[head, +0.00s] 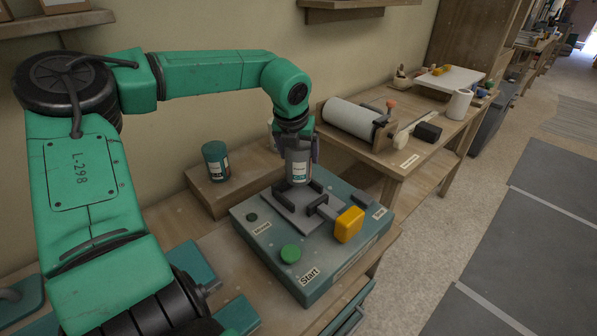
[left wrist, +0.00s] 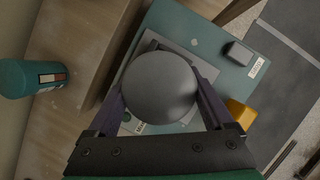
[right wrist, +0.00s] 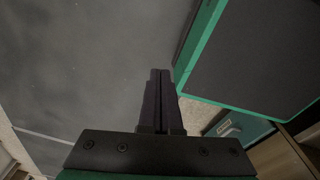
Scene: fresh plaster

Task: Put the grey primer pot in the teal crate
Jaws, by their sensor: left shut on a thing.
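The grey primer pot (head: 298,165) is upright with a white and teal label. My left gripper (head: 297,147) is shut on it from above. The pot is between the dark clamps of a teal machine (head: 265,245); I cannot tell whether its base touches the plate. In the left wrist view the pot's round grey lid (left wrist: 160,88) sits between the fingers and hides the pot's body. My right gripper (right wrist: 160,100) shows only in the right wrist view, its fingers together and empty. I cannot make out the teal crate for sure; a teal box-like piece (right wrist: 238,128) shows there, partly hidden.
The machine has a green button (head: 290,254) beside a "Start" label and a yellow block (head: 349,225). A teal pot (head: 215,162) stands on a wooden block left of it. A roller (head: 350,118) lies on the right-hand table. The floor at right is clear.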

